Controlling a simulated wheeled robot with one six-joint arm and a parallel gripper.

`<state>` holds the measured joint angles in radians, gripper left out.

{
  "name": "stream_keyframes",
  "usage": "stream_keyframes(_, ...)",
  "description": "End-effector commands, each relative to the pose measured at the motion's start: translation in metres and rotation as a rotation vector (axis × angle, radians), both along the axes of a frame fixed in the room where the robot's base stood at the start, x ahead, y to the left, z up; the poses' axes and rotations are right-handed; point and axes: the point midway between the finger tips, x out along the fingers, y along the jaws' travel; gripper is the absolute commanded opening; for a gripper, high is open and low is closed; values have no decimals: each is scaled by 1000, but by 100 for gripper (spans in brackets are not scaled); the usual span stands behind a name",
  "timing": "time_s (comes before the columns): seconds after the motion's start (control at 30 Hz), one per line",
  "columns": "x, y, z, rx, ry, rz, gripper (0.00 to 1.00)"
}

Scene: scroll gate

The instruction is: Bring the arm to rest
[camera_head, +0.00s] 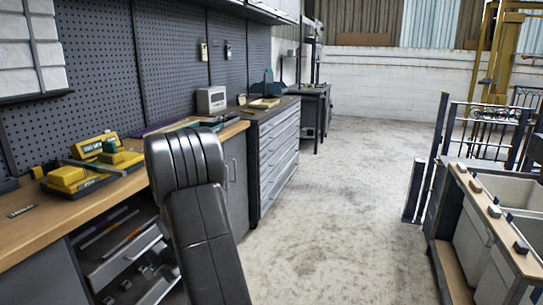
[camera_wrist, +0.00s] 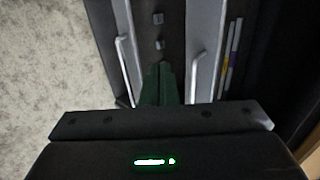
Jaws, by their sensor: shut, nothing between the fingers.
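My gripper (camera_wrist: 161,84) shows in the wrist view as narrow dark green fingers, held together with nothing between them. It points at the open drawers below, with a silver handle on each side of the fingers. I cannot tell how far the fingertips are from the drawers. In the head view my dark grey arm rises in front of the workbench (camera_head: 28,225). My gripper is hidden in that view.
An open drawer (camera_head: 125,262) with tools juts from under the workbench. Yellow boxes (camera_head: 70,177) sit on the bench top. A grey drawer cabinet (camera_head: 280,148) stands beyond. Bins (camera_head: 515,188) and a metal gate (camera_head: 468,125) stand at right. The middle floor (camera_head: 345,200) is clear.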

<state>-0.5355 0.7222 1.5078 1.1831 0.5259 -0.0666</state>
Motion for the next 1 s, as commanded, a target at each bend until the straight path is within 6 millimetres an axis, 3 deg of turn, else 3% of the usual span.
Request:
stream_keyframes(0.7, -47, -133, 0, 0, -1, -2, 0)
stream_keyframes(1.0, -56, -154, 15, -1, -1, 1, 0)
